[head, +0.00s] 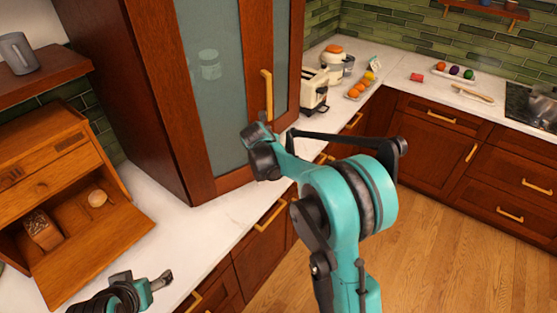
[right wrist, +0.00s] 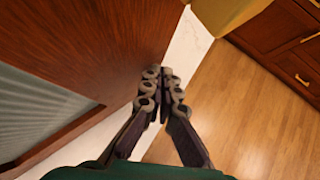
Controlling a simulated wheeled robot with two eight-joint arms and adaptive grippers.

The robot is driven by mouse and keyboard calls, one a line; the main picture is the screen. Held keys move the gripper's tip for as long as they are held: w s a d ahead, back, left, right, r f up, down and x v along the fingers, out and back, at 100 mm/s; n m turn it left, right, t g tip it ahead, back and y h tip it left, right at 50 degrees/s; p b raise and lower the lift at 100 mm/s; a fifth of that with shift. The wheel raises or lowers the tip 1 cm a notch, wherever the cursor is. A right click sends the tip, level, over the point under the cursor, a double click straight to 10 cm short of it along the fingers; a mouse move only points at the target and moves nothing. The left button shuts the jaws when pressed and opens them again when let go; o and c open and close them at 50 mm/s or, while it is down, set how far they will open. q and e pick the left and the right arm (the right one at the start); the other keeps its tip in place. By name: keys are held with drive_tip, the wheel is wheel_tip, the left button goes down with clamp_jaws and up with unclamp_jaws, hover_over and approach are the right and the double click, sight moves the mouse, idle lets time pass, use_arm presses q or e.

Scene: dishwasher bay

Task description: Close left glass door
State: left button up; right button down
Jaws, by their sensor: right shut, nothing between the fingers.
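The left glass door (head: 207,85) of the tall wooden cabinet has a dark wood frame and a grey-green pane. It looks shut or nearly shut; I cannot tell whether a small gap is left. A gold handle (head: 267,95) is at its right side. My right gripper (head: 256,134) is shut and empty, just below the handle in front of the cabinet. In the right wrist view its fingertips (right wrist: 165,74) are together beside the wood frame (right wrist: 105,50); contact is unclear. My left gripper (head: 143,284) is low at the left, away from the door; its jaw state is unclear.
A wooden bread box (head: 60,180) with its front open sits on the white counter (head: 180,232) at left. A toaster (head: 314,90) and a tray of oranges (head: 360,87) stand right of the cabinet. The wood floor (head: 420,235) is clear at right.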

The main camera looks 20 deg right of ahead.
drive_tip(key=w+a, duration=0.4)
drive_tip(key=w, duration=0.7)
drive_tip(key=shift+w+p, duration=0.2)
drive_tip(key=shift+p, duration=0.2)
drive_tip(key=shift+s+a, duration=0.1)
